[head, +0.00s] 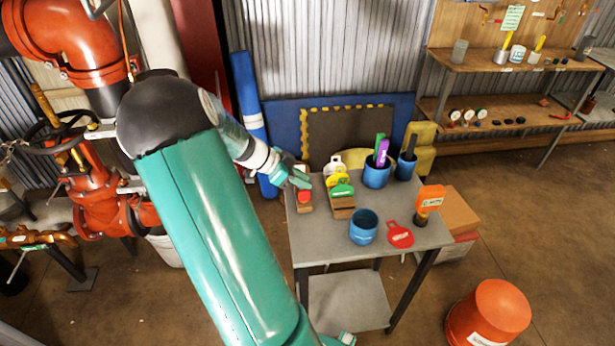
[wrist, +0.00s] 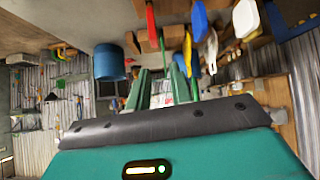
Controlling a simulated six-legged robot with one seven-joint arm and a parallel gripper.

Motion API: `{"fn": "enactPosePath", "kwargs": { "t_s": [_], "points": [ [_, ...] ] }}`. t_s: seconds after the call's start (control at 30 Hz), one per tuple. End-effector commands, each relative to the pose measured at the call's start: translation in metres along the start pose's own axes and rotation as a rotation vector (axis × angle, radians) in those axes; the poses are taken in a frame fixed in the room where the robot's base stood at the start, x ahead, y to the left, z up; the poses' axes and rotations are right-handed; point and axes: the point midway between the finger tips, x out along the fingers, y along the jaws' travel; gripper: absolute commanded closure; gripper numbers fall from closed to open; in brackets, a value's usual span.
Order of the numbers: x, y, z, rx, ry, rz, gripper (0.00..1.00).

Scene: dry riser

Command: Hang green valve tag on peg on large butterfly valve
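The green valve tag (head: 343,188) stands in a wooden block on the grey table, in front of a yellow tag (head: 334,178) and a white tag (head: 335,163). My gripper (head: 297,179) is over the table's left back corner, left of the green tag and near a red tag (head: 304,196) on its own block. In the wrist view, the two green fingers (wrist: 160,88) are apart, with no tag visibly held. The tags stand beyond the fingers there. Large red valve bodies (head: 95,195) with a dark handwheel are at the left; I cannot make out the peg.
Blue cups (head: 363,227) stand on the table, two of them holding coloured items. A flat red tag (head: 399,235) and an orange-labelled item (head: 430,199) are at its right. An orange bucket (head: 489,312) stands on the floor. Shelves (head: 500,100) line the back right.

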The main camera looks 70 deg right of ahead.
Motion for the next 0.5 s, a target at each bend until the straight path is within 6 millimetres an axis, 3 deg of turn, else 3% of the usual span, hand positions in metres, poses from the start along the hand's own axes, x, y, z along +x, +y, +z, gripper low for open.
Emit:
{"fn": "enactPosePath", "kwargs": {
  "t_s": [0.1,0.5],
  "points": [
    [0.022,-0.006,-0.01,0.078,0.059,0.026,0.78],
    [0.045,-0.008,-0.013,0.103,0.073,0.031,0.78]
  ]
}}
